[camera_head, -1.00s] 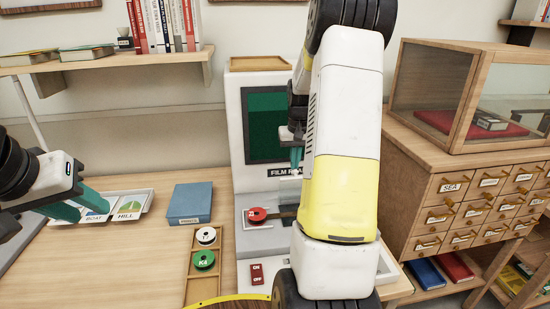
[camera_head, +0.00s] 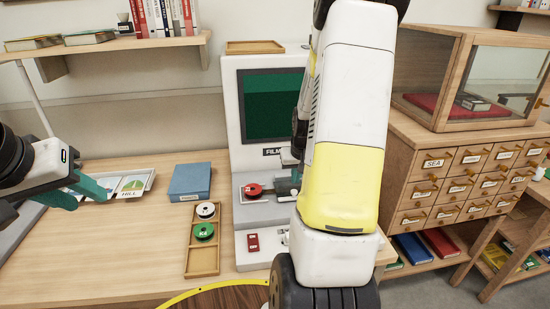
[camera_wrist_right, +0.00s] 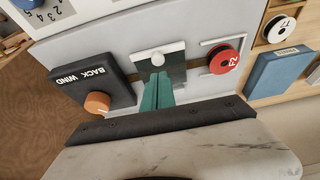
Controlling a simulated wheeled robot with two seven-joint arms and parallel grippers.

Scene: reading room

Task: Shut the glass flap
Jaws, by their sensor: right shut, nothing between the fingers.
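The film reader (camera_head: 232,110) stands on the desk with a green screen. Its small glass flap with a white knob (camera_wrist_right: 160,60) shows in the right wrist view, between the red spool (camera_wrist_right: 224,62) and the black BACK/WIND box (camera_wrist_right: 92,80). I cannot tell the flap's angle. My right gripper (camera_wrist_right: 157,88) is shut and empty, its teal fingertips just below the knob in that view; contact is unclear. In the head view my right arm hides much of this area. My left gripper (camera_head: 82,192) looks open and empty, above the desk at the left.
A blue box (camera_head: 190,181) and a wooden tray (camera_head: 203,262) with white and green spools lie left of the reader. A card-drawer cabinet (camera_head: 408,185) with a glass case stands at the right. The front left desk is bare.

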